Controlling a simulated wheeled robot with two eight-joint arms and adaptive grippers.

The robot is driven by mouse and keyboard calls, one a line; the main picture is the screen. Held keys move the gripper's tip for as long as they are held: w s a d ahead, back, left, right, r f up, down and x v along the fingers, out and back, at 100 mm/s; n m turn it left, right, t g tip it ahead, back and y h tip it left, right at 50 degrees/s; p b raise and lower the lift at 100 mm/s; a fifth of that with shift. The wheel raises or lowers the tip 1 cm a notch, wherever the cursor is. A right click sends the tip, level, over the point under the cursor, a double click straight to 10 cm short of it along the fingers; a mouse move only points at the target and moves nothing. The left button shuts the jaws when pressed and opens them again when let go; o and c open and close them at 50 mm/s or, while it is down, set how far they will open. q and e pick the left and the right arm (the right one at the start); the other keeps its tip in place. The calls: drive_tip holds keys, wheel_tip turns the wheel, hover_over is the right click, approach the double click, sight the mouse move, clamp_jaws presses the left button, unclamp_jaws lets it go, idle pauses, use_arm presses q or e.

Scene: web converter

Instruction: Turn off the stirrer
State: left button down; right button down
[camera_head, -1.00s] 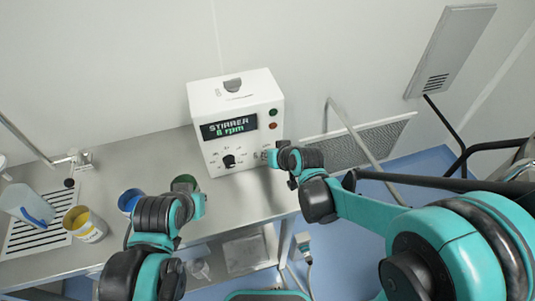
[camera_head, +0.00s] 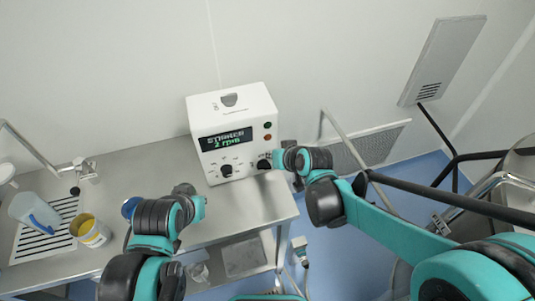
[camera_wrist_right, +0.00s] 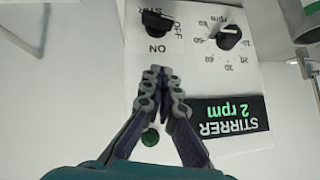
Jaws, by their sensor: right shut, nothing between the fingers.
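The stirrer (camera_head: 250,101) is a white box on the steel bench in the head view. Its display (camera_head: 226,140) reads STIRRER and 2 rpm. A black rpm knob (camera_head: 226,170) sits low on its front, with the ON/OFF switch (camera_head: 263,164) to its right. In the right wrist view, upside down, the black switch (camera_wrist_right: 157,21) lies beside its OFF and ON labels; its exact setting is unclear. My right gripper (camera_wrist_right: 162,72) is shut and empty, its tips just short of the ON label and apart from the switch. My left arm's fingers do not show clearly.
A green button and a red button (camera_head: 267,138) are on the stirrer's front. A metal bar stands right of the bench.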

drive_tip(key=p+v, duration=0.1)
drive_tip(key=v, duration=0.5)
idle(0.4)
